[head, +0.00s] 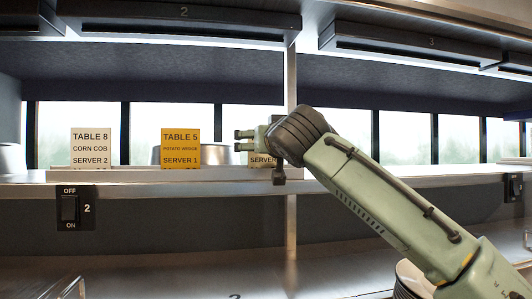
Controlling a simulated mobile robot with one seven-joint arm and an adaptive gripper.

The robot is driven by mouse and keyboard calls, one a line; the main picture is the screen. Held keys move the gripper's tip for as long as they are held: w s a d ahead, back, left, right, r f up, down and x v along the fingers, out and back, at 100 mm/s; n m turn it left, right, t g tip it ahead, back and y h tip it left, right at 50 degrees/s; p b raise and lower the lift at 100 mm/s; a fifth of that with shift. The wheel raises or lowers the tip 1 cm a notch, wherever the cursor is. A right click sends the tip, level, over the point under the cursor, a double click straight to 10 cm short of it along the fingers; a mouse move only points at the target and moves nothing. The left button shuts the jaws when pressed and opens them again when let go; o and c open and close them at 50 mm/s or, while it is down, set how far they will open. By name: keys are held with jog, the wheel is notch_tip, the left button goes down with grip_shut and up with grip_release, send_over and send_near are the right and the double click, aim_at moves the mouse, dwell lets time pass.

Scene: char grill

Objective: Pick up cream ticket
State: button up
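A cream ticket (91,146) reading "TABLE 8, CORN COB, SERVER 2" stands upright on the left of the shelf rail (130,175). Another pale ticket (262,161) stands further right. My gripper hides most of it, and only "SERVER" and part of its edge show. A yellow ticket (181,148) reading "TABLE 5, POTATO WEDGE, SERVER 1" stands between them. My gripper (241,141) points left, in front of the right ticket's upper part. Its two fingers are apart with nothing seen between them. I cannot tell whether it touches the ticket.
Metal bowls (10,158) stand behind the rail at the left. Dark heater units (180,18) hang above. A switch (70,207) marked 2 is below the shelf. Stacked plates (408,281) sit at the lower right. The counter's middle is clear.

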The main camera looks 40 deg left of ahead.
aim_at(269, 168)
jog(key=shift+c, duration=0.4)
jog(key=c, duration=0.8)
jog(key=shift+r, duration=0.5)
jog(key=shift+s+d+r+b, duration=0.1)
jog(key=shift+d+r+b, duration=0.15)
jog(key=shift+r, duration=0.35)
jog(key=shift+d+r+b, duration=0.25)
jog(key=shift+r, duration=0.3)
jog(key=s+d+b, duration=0.1)
jog(key=d, duration=0.4)
jog(key=s+d+r+b, duration=0.1)
jog(key=d, duration=0.4)
jog(key=d+b, duration=0.1)
jog(key=d, duration=0.3)
jog(key=shift+s+d+r, duration=0.35)
jog(key=shift+s+d, duration=0.05)
